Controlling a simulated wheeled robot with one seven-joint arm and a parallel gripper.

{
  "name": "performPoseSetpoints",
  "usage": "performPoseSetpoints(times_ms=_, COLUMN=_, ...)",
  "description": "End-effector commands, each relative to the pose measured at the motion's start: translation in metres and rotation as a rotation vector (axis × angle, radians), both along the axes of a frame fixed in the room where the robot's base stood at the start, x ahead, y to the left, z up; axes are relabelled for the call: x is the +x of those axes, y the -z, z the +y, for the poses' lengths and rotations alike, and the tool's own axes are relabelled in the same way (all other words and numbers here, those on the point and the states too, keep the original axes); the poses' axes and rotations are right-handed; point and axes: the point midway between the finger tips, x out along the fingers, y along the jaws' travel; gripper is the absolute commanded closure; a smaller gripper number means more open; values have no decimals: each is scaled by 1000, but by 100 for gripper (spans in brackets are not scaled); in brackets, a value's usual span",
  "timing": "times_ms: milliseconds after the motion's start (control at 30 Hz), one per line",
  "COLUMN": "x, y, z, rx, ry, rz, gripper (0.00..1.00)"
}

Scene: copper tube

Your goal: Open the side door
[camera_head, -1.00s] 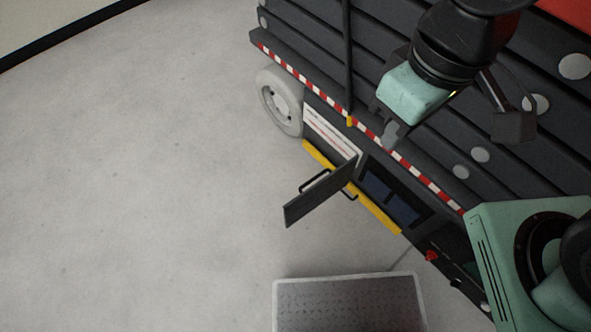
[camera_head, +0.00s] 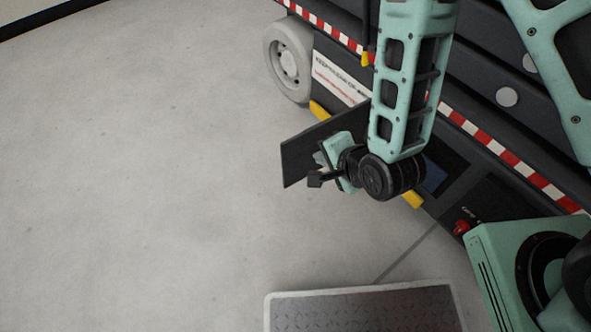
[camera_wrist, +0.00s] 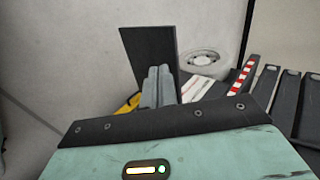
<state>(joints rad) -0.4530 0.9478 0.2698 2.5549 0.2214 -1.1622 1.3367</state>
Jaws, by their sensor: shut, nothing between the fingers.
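The side door (camera_head: 300,155) is a dark flat panel, swung outward from the low side of the machine. In the wrist view the door (camera_wrist: 147,50) stands upright just beyond my fingertips. My gripper (camera_head: 322,160) is beside the door, on the side facing the opening, and hides part of the panel. In the wrist view my gripper's grey fingers (camera_wrist: 158,82) are together and empty, overlapping the door's lower right part. I cannot tell whether they touch it. The door's handle and hinge are hidden.
The dark machine has a red-and-white striped edge (camera_head: 490,145), a pale wheel (camera_head: 288,62) and a red button (camera_head: 461,228). A white-rimmed metal plate (camera_head: 380,308) is at the bottom. The grey floor (camera_head: 130,180) to the left is clear.

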Motion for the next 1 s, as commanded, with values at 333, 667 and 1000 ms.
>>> performPoseSetpoints(times_ms=333, x=8, y=25, z=0, rx=42, ry=53, rz=-17, gripper=100)
performPoseSetpoints(times_ms=667, x=36, y=56, z=17, rx=40, ry=51, rz=-15, gripper=100)
performPoseSetpoints(times_ms=1000, x=82, y=84, z=42, rx=42, ry=50, rz=-19, gripper=100)
